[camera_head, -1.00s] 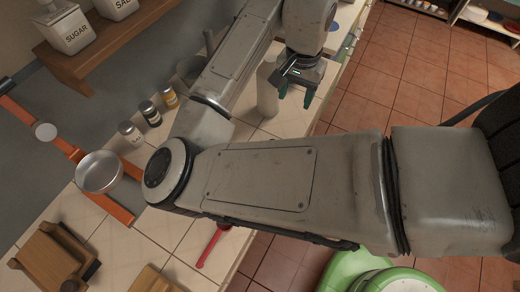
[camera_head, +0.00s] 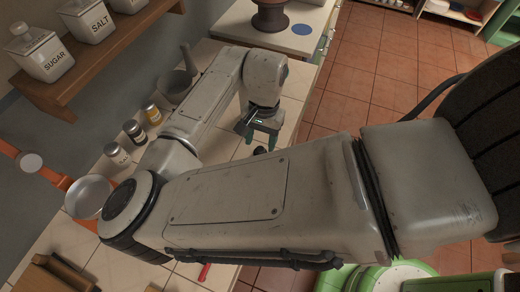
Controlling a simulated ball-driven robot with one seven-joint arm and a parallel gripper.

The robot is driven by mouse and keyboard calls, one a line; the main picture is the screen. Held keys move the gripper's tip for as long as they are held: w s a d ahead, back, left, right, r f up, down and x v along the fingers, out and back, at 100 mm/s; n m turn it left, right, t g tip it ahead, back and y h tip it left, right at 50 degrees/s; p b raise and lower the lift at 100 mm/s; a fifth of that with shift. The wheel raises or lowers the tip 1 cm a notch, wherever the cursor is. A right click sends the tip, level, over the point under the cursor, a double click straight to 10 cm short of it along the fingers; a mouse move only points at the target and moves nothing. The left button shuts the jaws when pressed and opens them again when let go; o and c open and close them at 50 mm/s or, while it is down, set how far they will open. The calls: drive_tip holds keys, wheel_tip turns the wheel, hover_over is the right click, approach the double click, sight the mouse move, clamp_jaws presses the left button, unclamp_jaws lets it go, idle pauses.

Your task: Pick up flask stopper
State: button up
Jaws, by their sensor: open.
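A small dark rounded knob (camera_head: 260,150) shows just below the fingertips, at the upper edge of my forearm. It looks like the flask stopper, but it is too small to be sure. Whatever is under it is hidden by my forearm. I cannot tell whether the fingers touch it or are still above it.
Spice jars (camera_head: 135,132) and a grey mortar (camera_head: 176,86) stand at the wall side. A metal pan (camera_head: 88,197) is at the left. Labelled canisters (camera_head: 88,18) stand on a wooden shelf (camera_head: 105,52). Bare tiles (camera_head: 222,146) lie left of the gripper.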

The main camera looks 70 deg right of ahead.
sight(260, 152)
drive_tip(key=shift+a+f, duration=0.2)
drive_tip(key=shift+f, duration=1.05)
drive_tip(key=shift+c, duration=0.4)
clamp_jaws()
